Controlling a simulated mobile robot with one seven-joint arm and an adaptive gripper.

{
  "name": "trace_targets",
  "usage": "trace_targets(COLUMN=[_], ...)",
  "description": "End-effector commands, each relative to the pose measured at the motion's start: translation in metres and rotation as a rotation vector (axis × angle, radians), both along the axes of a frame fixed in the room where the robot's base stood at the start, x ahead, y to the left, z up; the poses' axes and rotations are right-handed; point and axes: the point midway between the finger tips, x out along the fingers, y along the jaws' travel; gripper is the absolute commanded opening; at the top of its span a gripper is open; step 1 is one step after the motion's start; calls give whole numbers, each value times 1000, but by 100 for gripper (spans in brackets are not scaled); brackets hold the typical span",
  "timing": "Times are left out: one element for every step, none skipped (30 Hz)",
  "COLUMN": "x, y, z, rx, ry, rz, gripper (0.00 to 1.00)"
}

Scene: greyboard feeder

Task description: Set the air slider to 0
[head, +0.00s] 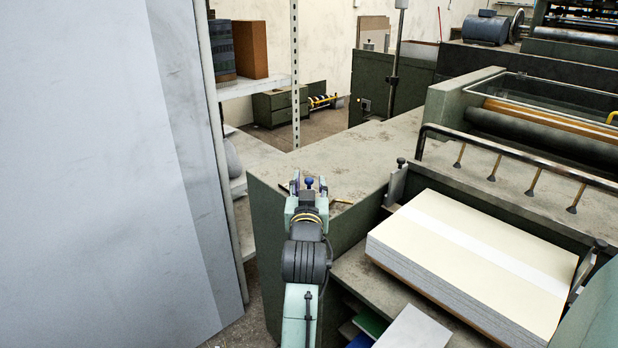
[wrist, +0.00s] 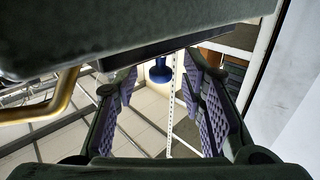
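A blue knob (head: 309,182), which looks like the air slider's handle, shows at my gripper (head: 306,190) in the head view, by the corner of the green machine cabinet (head: 385,165). In the wrist view the blue knob (wrist: 160,71) sits under a dark plate, in the gap between the purple-padded fingers of my gripper (wrist: 160,88). The fingers are spread, with clear space on both sides of the knob, and do not appear to touch it. The slider's track and any scale marks are hidden.
A grey panel (head: 100,170) stands close on the left. A stack of pale board (head: 470,255) lies right of my arm, below a rail with suckers (head: 520,160). A brass-coloured bar (wrist: 42,105) runs close to my gripper at left in the wrist view.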

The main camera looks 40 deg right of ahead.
Motion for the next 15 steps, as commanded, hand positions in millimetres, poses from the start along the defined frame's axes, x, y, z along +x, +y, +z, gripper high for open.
trace_targets(x=[4, 7, 9, 10, 11, 12, 13, 13, 13, 13, 13, 13, 13, 13, 13], y=[-4, -6, -8, -9, -10, -10, -11, -11, -11, -11, -11, -11, -11, -11, -11], z=[2, 1, 1, 1, 0, 0, 0, 0, 0, 0, 0, 0, 0, 0, 0], rx=[0, 0, 0, 0, 0, -1, -1, -1, -1, -1, -1, -1, -1, -1, -1], ry=[0, 0, 0, 0, 0, -1, -1, -2, -2, -2, -2, -2, -2, -2, -2], rz=[0, 0, 0, 0, 0, 0, 0, 0, 0, 0, 0, 0, 0, 0, 0], gripper=[37, 37, 37, 37, 37, 37, 37, 37, 37, 37, 37, 37, 37, 37, 35])
